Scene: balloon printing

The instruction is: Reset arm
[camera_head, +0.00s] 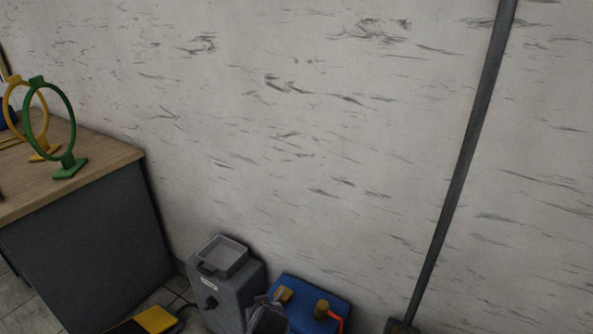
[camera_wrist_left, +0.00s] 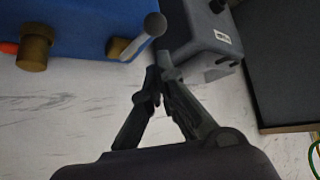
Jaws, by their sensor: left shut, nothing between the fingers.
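My left gripper (camera_wrist_left: 157,80) is in the left wrist view, its dark fingers drawn together at the tips with nothing between them. Its tips appear close to the blue machine (camera_wrist_left: 82,28) and the grey box machine (camera_wrist_left: 200,28); I cannot tell whether they touch either. In the head view, a dark grey shape (camera_head: 268,318) in front of the blue machine (camera_head: 320,295) may be part of my left arm. My right gripper is in neither view.
A grey box machine (camera_head: 228,282) with a tray top stands beside the blue machine. A wooden-topped table (camera_head: 105,160) at left holds a green ring stand (camera_head: 68,165) and a yellow one (camera_head: 8,95). A dark pole (camera_head: 462,160) stands against the marbled wall.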

